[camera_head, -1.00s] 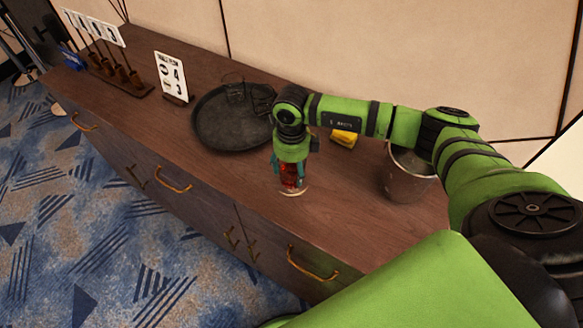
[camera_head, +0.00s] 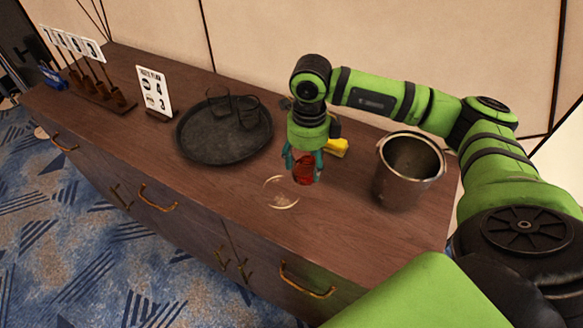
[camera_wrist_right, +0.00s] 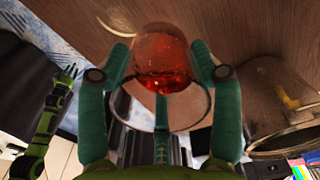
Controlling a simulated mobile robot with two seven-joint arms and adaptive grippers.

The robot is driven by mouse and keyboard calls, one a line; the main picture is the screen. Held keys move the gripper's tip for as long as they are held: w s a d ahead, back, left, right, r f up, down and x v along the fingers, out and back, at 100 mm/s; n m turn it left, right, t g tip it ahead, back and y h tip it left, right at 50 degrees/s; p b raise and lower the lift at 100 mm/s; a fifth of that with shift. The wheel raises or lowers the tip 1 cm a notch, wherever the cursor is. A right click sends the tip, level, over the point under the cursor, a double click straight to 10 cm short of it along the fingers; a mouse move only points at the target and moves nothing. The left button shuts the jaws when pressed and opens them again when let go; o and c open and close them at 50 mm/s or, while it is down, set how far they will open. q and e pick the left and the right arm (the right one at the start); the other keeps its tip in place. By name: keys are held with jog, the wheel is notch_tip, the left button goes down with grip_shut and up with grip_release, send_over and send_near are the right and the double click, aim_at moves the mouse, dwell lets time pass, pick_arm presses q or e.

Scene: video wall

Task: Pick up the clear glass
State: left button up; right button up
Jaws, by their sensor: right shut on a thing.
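My right gripper (camera_head: 303,168) is shut on a clear glass (camera_head: 303,174) with red liquid inside, above the wooden counter. In the right wrist view the glass (camera_wrist_right: 160,65) sits between both teal fingers (camera_wrist_right: 158,75), its open rim toward the camera. A pale ring mark (camera_head: 282,192) is on the counter to the left of the glass. My left gripper (camera_wrist_right: 66,74) shows small at the left of the right wrist view, with its fingers apart and empty. It is not in the head view.
A dark round tray (camera_head: 205,148) with clear glasses (camera_head: 248,112) stands left of my gripper. A metal bucket (camera_head: 400,190) stands to the right. A yellow object (camera_head: 337,148) lies behind my gripper. The sign (camera_head: 154,91) stands farther left. The counter (camera_head: 235,195) front is clear.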

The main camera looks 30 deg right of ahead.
jog(key=s+d+r+b, duration=0.2)
jog(key=s+d+r, duration=0.1)
jog(key=d, duration=0.1)
jog(key=shift+s+d+r, duration=0.2)
jog(key=shift+d+r, duration=0.05)
jog(key=shift+d, duration=0.05)
dwell(0.4)
jog(key=shift+w+r, duration=0.1)
dwell(2.4)
